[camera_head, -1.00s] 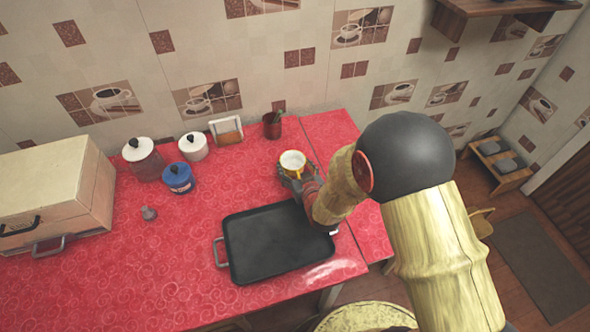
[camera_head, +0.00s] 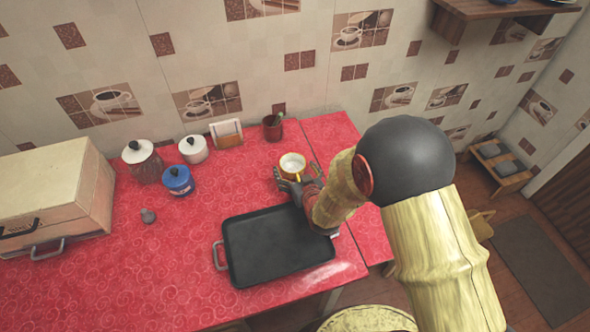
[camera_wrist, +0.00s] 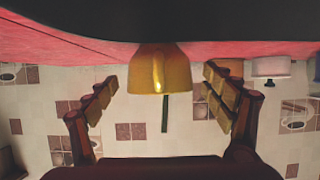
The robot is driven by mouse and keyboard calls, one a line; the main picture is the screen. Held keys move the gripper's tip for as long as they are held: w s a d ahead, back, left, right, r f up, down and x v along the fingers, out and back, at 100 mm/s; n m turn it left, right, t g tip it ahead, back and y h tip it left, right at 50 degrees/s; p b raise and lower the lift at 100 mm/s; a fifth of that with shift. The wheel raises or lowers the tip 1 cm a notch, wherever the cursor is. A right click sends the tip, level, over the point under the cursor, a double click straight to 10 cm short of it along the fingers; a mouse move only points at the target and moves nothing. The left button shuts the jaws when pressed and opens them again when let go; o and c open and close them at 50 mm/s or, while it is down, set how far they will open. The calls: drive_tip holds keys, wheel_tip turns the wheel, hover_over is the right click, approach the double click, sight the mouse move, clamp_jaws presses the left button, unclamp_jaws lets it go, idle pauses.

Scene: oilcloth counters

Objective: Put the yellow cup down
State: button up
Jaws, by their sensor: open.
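The yellow cup (camera_head: 292,167) with a pale inside stands upright on the red counter (camera_head: 130,270), just behind the black tray. It also shows in the wrist view (camera_wrist: 158,72), which is upside down, with its handle facing me. My gripper (camera_head: 291,182) is at the near side of the cup. Its fingers are open. In the wrist view the gripper (camera_wrist: 160,88) has one finger on each side of the cup, with a gap on both sides. The cup's base is hidden in the wrist view by a dark shape.
The black tray (camera_head: 275,245) lies close in front of the cup. A dark red holder (camera_head: 272,132), a napkin holder (camera_head: 227,134), a white pot (camera_head: 193,150), a blue jar (camera_head: 177,181) and a white-lidded jar (camera_head: 142,160) stand behind and left. The counter between them and the cup is clear.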

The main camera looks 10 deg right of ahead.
drive_tip(key=shift+r, duration=0.15)
drive_tip(key=shift+s+r+p, duration=0.15)
drive_tip(key=shift+s+p, duration=0.05)
drive_tip(key=shift+p, duration=0.1)
drive_tip(key=p+v, duration=0.3)
drive_tip(key=v, duration=0.8)
drive_tip(key=shift+s+d+r, duration=0.1)
drive_tip(key=shift+s+r, duration=0.05)
drive_tip(key=shift+s, duration=0.1)
drive_tip(key=s+d+r+m+g+h, duration=0.15)
drive_tip(key=d+r+g, duration=0.3)
drive_tip(key=r, duration=0.95)
drive_tip(key=s+d+r+g, duration=0.1)
drive_tip(key=s+d+r, duration=0.1)
drive_tip(key=s+r, duration=0.3)
drive_tip(key=s+d+r+g+h, duration=0.1)
drive_tip(key=s+r, duration=0.5)
drive_tip(key=s, duration=0.8)
drive_tip(key=shift+d+m+g, duration=0.45)
drive_tip(key=shift+d+g, duration=0.2)
drive_tip(key=shift+d, duration=0.55)
